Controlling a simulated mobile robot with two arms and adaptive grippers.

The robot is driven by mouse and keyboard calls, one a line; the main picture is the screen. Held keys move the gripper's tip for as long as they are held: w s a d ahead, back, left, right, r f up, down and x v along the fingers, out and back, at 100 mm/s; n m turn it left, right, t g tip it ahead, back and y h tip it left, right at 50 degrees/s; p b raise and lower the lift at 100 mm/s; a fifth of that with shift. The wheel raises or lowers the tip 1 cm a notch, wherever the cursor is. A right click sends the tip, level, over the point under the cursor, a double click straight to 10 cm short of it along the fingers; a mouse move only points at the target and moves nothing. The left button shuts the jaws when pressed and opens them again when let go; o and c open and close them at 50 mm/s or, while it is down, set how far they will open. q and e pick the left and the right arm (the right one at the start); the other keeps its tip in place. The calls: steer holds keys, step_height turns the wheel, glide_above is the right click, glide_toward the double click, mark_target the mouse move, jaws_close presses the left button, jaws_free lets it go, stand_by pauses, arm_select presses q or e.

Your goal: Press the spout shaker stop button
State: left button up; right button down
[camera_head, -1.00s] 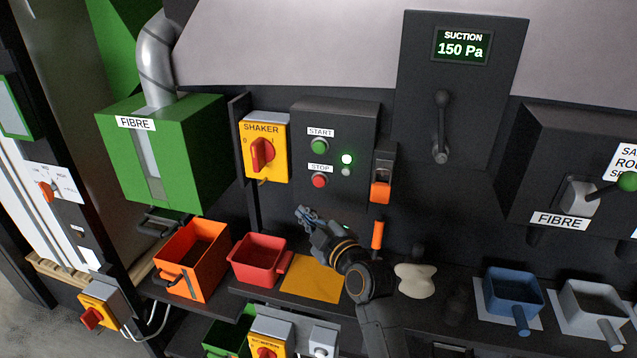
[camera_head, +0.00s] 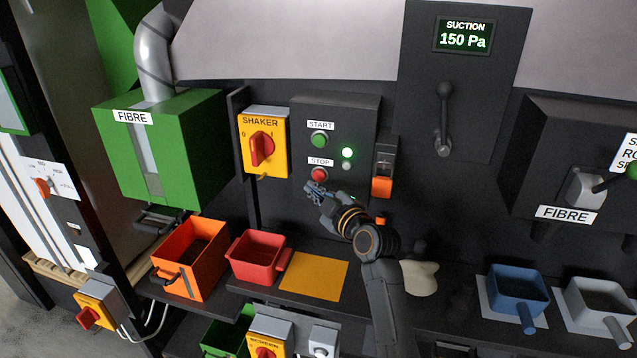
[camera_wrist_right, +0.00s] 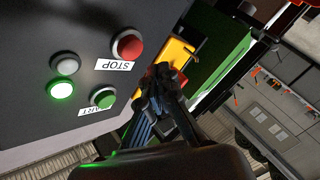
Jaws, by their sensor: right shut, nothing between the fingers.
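The red stop button (camera_head: 319,174) sits under a STOP label on the dark control box (camera_head: 362,118), below the green start button (camera_head: 319,140). A lit green lamp (camera_head: 347,153) is beside them. My right gripper (camera_head: 312,190) is shut and empty, with its fingertips just below the stop button in the head view. I cannot tell from there whether they touch. In the right wrist view the stop button (camera_wrist_right: 128,46) shows whole, and the gripper's fingers (camera_wrist_right: 158,78) appear apart from it. My left gripper is not in view.
The yellow shaker switch (camera_head: 262,146) is left of the control box, and an orange-handled switch (camera_head: 382,186) is right of it. Below are an orange bin (camera_head: 187,290), a red bin (camera_head: 258,275) and a yellow mat (camera_head: 315,277). Blue (camera_head: 514,300) and grey scoops stand at right.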

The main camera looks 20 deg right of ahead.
mark_target(313, 177)
steer(key=shift+w+d, duration=0.6)
steer(key=shift+w, duration=0.15)
steer(key=shift+w+b, duration=0.1)
steer(key=shift+b, duration=0.25)
stand_by(0.6)
steer(key=shift+w+d, duration=0.25)
steer(key=shift+w+d+b, duration=0.25)
steer(key=shift+w+b, duration=0.15)
steer(key=shift+b, duration=0.05)
stand_by(0.9)
steer(key=shift+s+a, duration=0.1)
steer(key=shift+s, duration=0.05)
stand_by(0.3)
steer(key=shift+s+a+p, duration=0.4)
steer(key=shift+s+p, duration=0.05)
steer(key=shift+s, duration=0.15)
